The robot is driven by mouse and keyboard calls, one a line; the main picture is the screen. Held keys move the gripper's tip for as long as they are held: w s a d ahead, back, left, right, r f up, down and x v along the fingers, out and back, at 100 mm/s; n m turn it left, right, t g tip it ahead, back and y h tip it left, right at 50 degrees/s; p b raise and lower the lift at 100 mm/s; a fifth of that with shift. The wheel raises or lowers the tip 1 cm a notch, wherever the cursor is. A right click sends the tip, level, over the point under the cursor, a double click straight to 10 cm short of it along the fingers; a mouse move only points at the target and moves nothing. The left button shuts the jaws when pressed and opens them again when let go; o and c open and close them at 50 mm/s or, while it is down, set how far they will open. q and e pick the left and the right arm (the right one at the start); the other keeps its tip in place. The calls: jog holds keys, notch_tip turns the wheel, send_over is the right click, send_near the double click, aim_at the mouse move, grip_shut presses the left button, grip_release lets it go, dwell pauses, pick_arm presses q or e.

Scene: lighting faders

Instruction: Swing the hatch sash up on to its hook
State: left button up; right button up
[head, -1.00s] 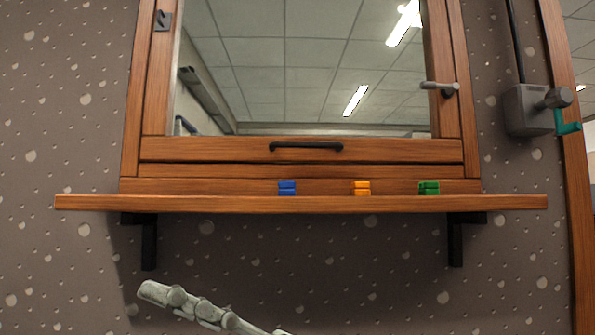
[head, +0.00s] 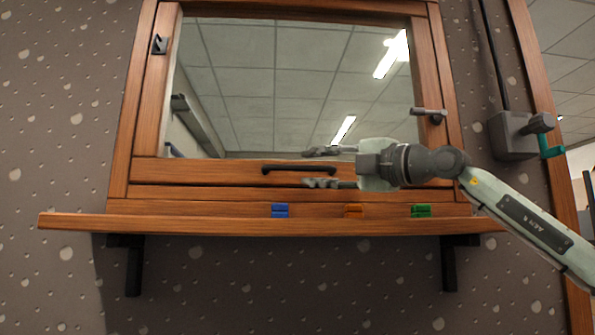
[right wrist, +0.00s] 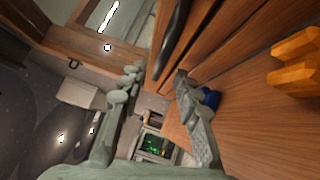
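The hatch sash (head: 230,172) is a wooden frame around a pane, upright in its surround above the shelf. Its black bar handle (head: 285,168) is on the bottom rail; it also shows in the right wrist view (right wrist: 172,42). My right gripper (head: 308,168) comes in from the right at the handle's right end, fingers apart, one above and one below it in the head view. In the right wrist view the open fingers (right wrist: 157,75) have the handle ahead of them; I see no grip on it. A small dark metal fitting (head: 160,44) sits at the upper left of the frame; I cannot tell whether it is the hook.
A wooden shelf (head: 150,223) juts out below, bearing blue (head: 280,211), orange (head: 354,211) and green (head: 421,211) blocks close under my gripper. A grey peg (head: 430,113) is on the right stile. A grey wall box (head: 512,137) with a teal handle stands farther right.

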aim_at(299, 168)
jog(key=x, duration=0.5)
jog(key=shift+a, duration=0.2)
grip_shut()
